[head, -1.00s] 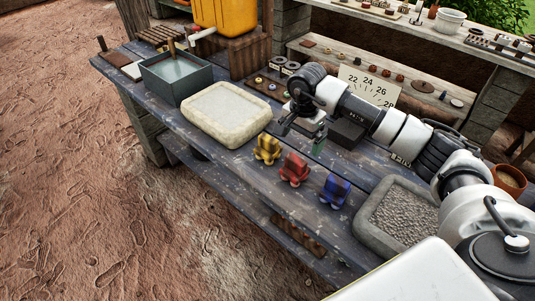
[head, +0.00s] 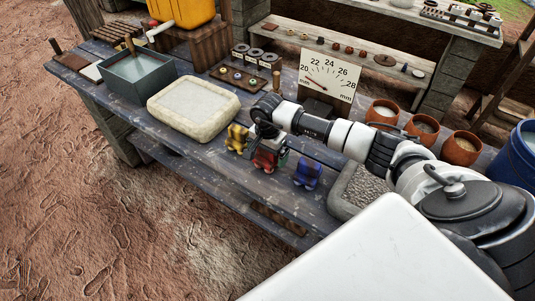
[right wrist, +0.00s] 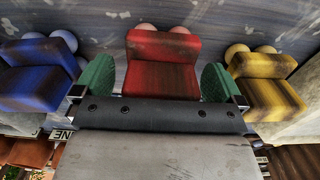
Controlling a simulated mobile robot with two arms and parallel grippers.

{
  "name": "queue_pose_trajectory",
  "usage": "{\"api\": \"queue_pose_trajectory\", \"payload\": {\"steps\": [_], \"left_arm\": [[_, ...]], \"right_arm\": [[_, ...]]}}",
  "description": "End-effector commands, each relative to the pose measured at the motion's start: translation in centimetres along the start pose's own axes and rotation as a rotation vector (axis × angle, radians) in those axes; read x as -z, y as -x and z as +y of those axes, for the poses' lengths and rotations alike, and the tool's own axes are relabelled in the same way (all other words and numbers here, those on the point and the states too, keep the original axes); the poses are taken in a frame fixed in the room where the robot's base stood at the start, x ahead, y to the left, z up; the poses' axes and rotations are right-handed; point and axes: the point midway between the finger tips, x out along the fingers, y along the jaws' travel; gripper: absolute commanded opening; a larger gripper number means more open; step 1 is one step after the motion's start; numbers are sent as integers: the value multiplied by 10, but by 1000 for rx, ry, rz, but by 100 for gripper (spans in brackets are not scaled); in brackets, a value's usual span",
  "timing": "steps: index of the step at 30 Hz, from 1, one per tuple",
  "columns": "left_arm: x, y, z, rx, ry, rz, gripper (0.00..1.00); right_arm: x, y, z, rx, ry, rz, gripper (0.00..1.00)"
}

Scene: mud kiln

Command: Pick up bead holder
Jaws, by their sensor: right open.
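Three small bead holders stand in a row on the workbench: a yellow one (head: 238,138), a red one (head: 264,161) and a blue one (head: 308,174). My right gripper (head: 268,152) is down at the red holder and partly covers it in the head view. In the right wrist view, the red holder (right wrist: 162,62) sits between the two green finger pads of my open right gripper (right wrist: 156,82). Gaps show on both sides. The blue holder (right wrist: 38,75) and the yellow holder (right wrist: 262,85) lie just outside the fingers. My left gripper is out of view.
A pale slab (head: 194,107) lies left of the holders, with a grey water tub (head: 138,76) beyond it. A gravel tray (head: 352,188) is to the right. A dial gauge board (head: 329,75) and clay pots (head: 421,128) stand behind my arm. The bench front edge is close.

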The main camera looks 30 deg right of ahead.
Motion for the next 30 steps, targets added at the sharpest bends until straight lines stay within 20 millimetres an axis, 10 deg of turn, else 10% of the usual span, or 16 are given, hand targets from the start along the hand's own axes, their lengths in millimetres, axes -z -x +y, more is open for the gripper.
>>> {"api": "queue_pose_trajectory", "payload": {"steps": [7, 18, 30], "left_arm": [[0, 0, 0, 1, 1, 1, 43], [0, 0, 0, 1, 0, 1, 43], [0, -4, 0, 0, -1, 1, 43]], "right_arm": [[0, -1, 0, 1, 0, 1, 97], [1, 0, 0, 2, 0, 1, 43], [2, 8, -1, 4, 0, 4, 43]]}}
